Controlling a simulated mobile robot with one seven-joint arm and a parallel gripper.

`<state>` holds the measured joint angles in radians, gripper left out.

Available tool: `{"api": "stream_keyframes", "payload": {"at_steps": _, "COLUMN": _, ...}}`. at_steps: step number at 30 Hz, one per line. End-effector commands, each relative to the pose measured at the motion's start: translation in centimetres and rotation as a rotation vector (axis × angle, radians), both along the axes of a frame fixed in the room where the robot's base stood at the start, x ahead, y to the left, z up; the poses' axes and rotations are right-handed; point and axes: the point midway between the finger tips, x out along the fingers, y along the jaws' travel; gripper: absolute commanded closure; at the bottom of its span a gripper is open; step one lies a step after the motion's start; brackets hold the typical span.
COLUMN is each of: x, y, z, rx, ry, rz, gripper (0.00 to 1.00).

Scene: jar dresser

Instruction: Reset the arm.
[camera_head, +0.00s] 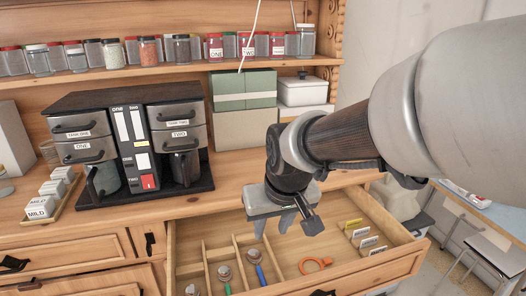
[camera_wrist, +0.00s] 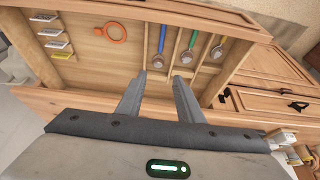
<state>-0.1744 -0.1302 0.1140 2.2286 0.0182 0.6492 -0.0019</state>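My arm reaches in from the right in the head view. My gripper (camera_head: 283,222) hangs pointing down over the open drawer (camera_head: 186,246), above its back part. In the wrist view my gripper's two fingers (camera_wrist: 160,78) are apart with nothing between them, so it is open and empty. The fingertips look clear of the drawer's contents.
The drawer holds several scoops (camera_head: 254,256) in slots, an orange ring-shaped item (camera_head: 315,265) and label cards (camera_head: 364,243). A two-part coffee machine (camera_head: 130,144) stands on the dresser top. Several jars (camera_head: 149,51) line the shelf. Green boxes (camera_head: 243,90) stand right of the machine.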

Motion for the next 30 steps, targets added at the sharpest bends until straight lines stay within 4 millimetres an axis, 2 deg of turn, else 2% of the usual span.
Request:
{"api": "stream_keyframes", "payload": {"at_steps": 8, "x": 0.0, "y": -0.1, "z": 0.1, "rx": 0.000, "ry": -0.001, "rz": -0.001, "gripper": 0.67}}
{"api": "stream_keyframes", "payload": {"at_steps": 11, "x": -0.8, "y": -1.2, "z": 1.4, "rx": -0.002, "ry": -0.013, "rz": -0.022, "gripper": 0.67}}
{"api": "stream_keyframes", "payload": {"at_steps": 14, "x": -2.9, "y": -3.7, "z": 4.0, "rx": -0.004, "ry": -0.034, "rz": -0.072, "gripper": 0.67}}
{"api": "stream_keyframes", "payload": {"at_steps": 18, "x": -7.3, "y": -7.8, "z": 7.4, "rx": -0.004, "ry": -0.068, "rz": -0.163, "gripper": 0.67}}
{"api": "stream_keyframes", "payload": {"at_steps": 21, "x": -10.3, "y": -9.8, "z": 8.7, "rx": 0.002, "ry": -0.084, "rz": -0.218, "gripper": 0.67}}
{"api": "stream_keyframes", "payload": {"at_steps": 25, "x": -12.9, "y": -11.3, "z": 9.3, "rx": 0.010, "ry": -0.096, "rz": -0.265, "gripper": 0.67}}
{"api": "stream_keyframes", "payload": {"at_steps": 30, "x": -13.9, "y": -11.8, "z": 9.3, "rx": 0.014, "ry": -0.098, "rz": -0.282, "gripper": 0.67}}
